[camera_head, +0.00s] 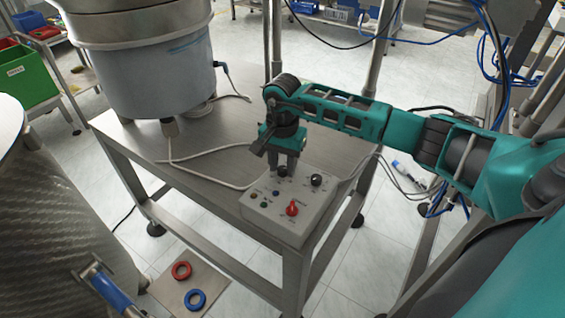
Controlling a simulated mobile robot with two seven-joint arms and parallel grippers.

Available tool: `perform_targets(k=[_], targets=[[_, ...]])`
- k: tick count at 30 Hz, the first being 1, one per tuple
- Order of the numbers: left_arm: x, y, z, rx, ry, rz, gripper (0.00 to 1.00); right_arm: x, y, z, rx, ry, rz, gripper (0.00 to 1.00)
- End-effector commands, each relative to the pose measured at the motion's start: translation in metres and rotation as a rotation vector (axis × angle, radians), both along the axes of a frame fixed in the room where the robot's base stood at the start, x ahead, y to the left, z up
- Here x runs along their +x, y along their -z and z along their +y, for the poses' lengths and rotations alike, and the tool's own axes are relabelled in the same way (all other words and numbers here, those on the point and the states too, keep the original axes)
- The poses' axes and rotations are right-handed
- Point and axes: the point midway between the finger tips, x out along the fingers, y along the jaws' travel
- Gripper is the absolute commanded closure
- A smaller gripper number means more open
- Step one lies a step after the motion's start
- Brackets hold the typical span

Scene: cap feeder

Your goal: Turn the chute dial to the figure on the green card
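A grey control box (292,205) sits on the front right corner of the steel table. Its top carries a red knob (292,208), a black knob (316,180) at the right and another black knob (282,172) at the back. Several small buttons and lamps sit at its left. My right gripper (284,172) points down at the back black knob, with its fingertips at or just above it. I cannot tell whether the fingers touch or grip it. Figures on the dials are too small to read. I see no green card. My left gripper is not in view.
A large bowl feeder (150,70) stands on the steel table (215,150), with cables running to the box. A steel drum (50,215) is at left. A plate (170,292) holding red and blue rings lies low in front. A green bin (27,75) stands far left.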

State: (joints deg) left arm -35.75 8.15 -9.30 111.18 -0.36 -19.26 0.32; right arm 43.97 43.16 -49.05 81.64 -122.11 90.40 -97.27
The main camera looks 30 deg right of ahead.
Motion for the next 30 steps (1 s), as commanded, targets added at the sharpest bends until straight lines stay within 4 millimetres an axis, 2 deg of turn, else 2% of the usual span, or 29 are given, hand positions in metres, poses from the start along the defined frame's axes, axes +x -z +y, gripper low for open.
perform_targets(k=[1, 11, 22, 30], targets=[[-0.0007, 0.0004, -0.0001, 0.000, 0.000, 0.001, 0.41, 0.0000, -0.0002, 0.0001, 0.000, 0.000, 0.000, 0.68], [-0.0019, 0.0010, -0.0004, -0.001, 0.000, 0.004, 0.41, -0.0001, -0.0003, 0.0001, 0.000, 0.000, 0.000, 1.00], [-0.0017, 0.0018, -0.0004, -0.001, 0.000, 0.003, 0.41, -0.0002, -0.0001, -0.0001, -0.001, 0.053, 0.001, 1.00], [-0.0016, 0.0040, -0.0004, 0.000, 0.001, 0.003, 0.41, 0.0002, -0.0004, -0.0002, -0.001, 0.234, -0.001, 1.00]])
